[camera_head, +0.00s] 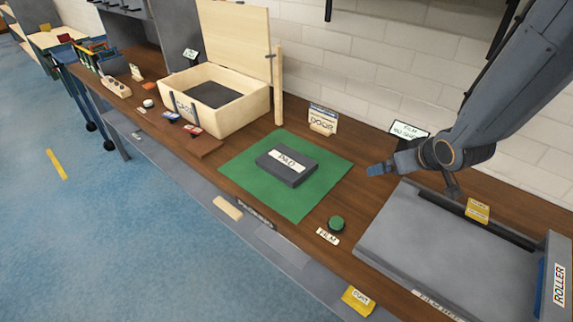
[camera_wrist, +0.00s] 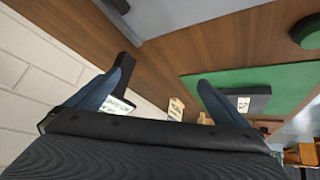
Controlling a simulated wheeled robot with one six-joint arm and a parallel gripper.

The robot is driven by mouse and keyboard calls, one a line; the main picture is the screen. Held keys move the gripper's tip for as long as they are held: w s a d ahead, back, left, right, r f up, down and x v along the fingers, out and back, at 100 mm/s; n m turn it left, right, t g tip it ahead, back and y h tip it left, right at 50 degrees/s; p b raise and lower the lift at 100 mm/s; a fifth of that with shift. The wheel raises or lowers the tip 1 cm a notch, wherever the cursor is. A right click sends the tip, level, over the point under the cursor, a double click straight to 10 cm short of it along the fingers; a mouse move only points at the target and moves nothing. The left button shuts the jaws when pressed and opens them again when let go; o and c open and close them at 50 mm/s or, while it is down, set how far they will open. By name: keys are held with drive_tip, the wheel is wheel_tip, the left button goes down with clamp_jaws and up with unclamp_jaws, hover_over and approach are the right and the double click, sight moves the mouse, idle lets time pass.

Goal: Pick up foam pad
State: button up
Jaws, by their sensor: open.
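The foam pad (camera_head: 287,165) is a dark grey slab with a white "PAD" label, lying flat on a green mat (camera_head: 310,194) on the wooden bench. My gripper (camera_head: 378,169) is above the bench to the right of the mat, apart from the pad. In the wrist view my gripper (camera_wrist: 160,90) has its two blue fingers spread with nothing between them. The pad (camera_wrist: 243,104) also shows there beyond the right finger, which hides part of it, on the green mat (camera_wrist: 285,78).
An open wooden box (camera_head: 230,110) with its lid raised stands left of the mat. A green button (camera_head: 336,223) is at the front right. A grey film bed (camera_head: 430,245) fills the right side. A wall runs behind.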

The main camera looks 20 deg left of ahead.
sight(289, 163)
drive_tip(key=a+f+n+y, duration=0.1)
drive_tip(key=a, duration=0.3)
drive_tip(key=a+f+n+y, duration=0.1)
drive_tip(key=a+y, duration=0.1)
drive_tip(key=a, duration=0.2)
drive_tip(key=a+f+n+y, duration=0.1)
drive_tip(key=a, duration=0.3)
drive_tip(key=shift+w+a+f+n, duration=0.15)
drive_tip(key=shift+a+f+n, duration=0.05)
drive_tip(key=shift+n, duration=0.1)
drive_tip(key=s+a+n+g+y, duration=0.1)
drive_tip(key=a, duration=0.2)
drive_tip(key=s+a+f+n+g+y, duration=0.1)
drive_tip(key=s+a+y, duration=0.1)
drive_tip(key=a, duration=0.2)
drive_tip(key=s+a+n+y, duration=0.1)
drive_tip(key=s+a+y, duration=0.1)
drive_tip(key=a, duration=0.1)
drive_tip(key=shift+a+f+g, duration=0.3)
drive_tip(key=shift+a+g, duration=0.1)
drive_tip(key=shift+x, duration=0.85)
drive_tip(key=shift+p+x, duration=1.15)
drive_tip(key=shift+x, duration=1.65)
drive_tip(key=shift+w+f, duration=0.1)
drive_tip(key=c, duration=0.7)
